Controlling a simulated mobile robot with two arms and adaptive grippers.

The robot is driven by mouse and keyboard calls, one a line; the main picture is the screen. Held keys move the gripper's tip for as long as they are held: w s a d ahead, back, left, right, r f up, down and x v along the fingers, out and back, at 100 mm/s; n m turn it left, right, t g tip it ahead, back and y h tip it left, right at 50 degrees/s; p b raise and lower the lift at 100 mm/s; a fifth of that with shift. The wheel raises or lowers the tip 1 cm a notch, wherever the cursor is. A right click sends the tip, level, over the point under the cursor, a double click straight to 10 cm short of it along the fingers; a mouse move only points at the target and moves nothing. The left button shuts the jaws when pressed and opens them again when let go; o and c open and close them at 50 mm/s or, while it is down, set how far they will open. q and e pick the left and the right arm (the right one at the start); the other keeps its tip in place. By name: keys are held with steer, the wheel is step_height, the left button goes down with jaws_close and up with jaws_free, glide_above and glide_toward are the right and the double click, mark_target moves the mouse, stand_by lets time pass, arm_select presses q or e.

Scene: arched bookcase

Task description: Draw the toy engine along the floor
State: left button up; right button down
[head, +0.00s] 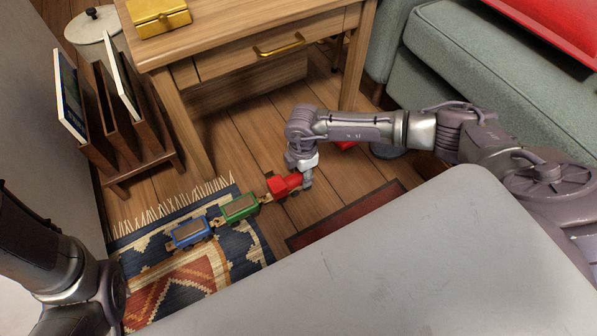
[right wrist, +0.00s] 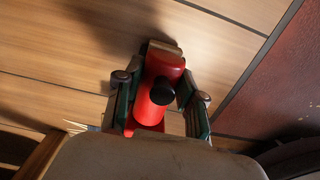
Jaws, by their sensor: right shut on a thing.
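The red toy engine (head: 284,184) is on the wooden floor just off the patterned rug. A green wagon (head: 240,207) and a blue wagon (head: 190,232) trail behind it in a line on the rug. My right gripper (head: 307,180) is at the engine's front right, low over the floor. In the right wrist view, the gripper's two fingers (right wrist: 160,100) press on both sides of the engine's red body (right wrist: 158,118), around its black funnel. Only part of my left arm shows at the lower left; its gripper is out of view.
The patterned rug (head: 165,282) lies at the left, a dark red mat (head: 345,215) right of the engine. A wooden desk (head: 230,45) stands behind, a book rack (head: 135,150) at the left, a green sofa (head: 490,80) at the right. Bare floor (head: 240,140) shows between rug and desk.

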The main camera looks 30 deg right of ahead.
steer(key=shift+w+d+p, duration=0.1)
steer(key=shift+d+p, duration=0.3)
steer(key=shift+d, duration=5.15)
steer(key=c, duration=0.6)
jaws_free()
steer(key=shift+w, duration=0.1)
steer(key=shift+r, duration=0.1)
